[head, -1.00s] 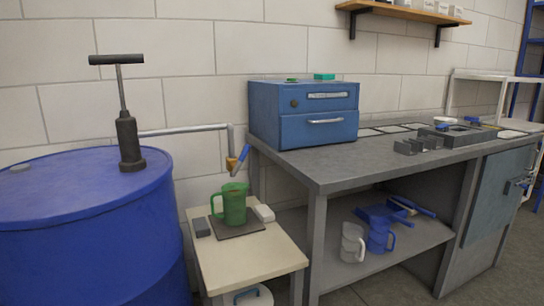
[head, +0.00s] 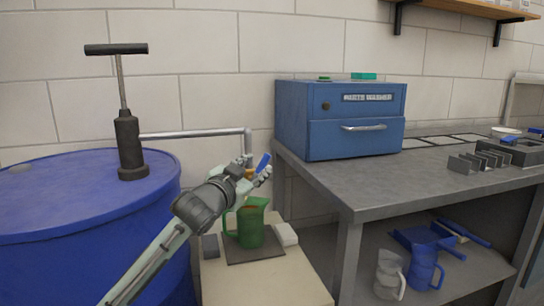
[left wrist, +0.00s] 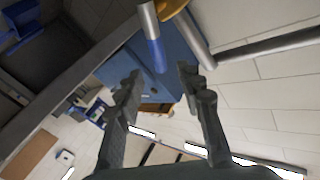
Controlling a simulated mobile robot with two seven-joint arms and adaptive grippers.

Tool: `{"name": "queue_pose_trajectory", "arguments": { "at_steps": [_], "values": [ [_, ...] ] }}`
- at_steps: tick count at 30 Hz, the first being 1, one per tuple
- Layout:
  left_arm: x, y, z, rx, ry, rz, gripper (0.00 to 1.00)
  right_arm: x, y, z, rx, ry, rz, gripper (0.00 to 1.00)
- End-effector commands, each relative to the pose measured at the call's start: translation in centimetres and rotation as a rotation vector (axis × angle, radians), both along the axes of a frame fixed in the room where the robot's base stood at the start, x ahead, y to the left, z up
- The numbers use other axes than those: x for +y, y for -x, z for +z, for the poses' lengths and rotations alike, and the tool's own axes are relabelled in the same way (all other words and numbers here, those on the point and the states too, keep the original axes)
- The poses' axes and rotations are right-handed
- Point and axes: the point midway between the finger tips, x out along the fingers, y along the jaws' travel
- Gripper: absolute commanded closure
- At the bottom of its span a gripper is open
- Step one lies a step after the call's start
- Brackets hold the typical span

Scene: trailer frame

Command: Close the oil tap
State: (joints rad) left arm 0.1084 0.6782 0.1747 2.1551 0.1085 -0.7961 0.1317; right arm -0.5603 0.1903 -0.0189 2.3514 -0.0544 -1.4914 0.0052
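The oil tap is a pipe (head: 200,134) from the drum that bends down to a small brass valve (head: 248,174) with a blue lever (head: 263,162). The lever slants up to the right. My left gripper (head: 258,176) is at the valve and partly covers it. In the left wrist view my left gripper (left wrist: 160,78) is open, with the blue lever (left wrist: 156,50) between and just beyond its fingertips; contact cannot be told. The brass valve also shows there at the top (left wrist: 172,8). A green jug (head: 250,229) stands below the outlet. My right gripper is out of view.
The blue drum (head: 70,230) with a hand pump (head: 128,130) stands left. The jug is on a dark mat (head: 268,251) on a small table (head: 285,280), between a grey block (head: 210,246) and a white block (head: 286,234). The workbench (head: 385,185) with a blue parts washer (head: 340,112) is right.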

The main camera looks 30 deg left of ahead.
Motion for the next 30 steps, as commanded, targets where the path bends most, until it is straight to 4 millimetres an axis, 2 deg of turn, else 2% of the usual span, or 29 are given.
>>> {"name": "queue_pose_trajectory", "arguments": {
  "at_steps": [12, 18, 25, 30],
  "values": [
    [1.3, -6.0, -0.1, 0.002, -0.001, 0.002, 0.63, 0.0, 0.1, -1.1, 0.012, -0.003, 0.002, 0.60],
    [1.5, -7.1, -0.1, 0.002, -0.002, 0.001, 0.63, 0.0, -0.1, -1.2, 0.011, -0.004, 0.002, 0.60],
    [1.5, -7.2, -0.2, 0.003, -0.001, 0.000, 0.63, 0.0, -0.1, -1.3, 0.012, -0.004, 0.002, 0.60],
    [1.5, -7.2, -0.2, 0.003, -0.001, 0.000, 0.84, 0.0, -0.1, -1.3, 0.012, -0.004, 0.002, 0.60]
  ]
}}
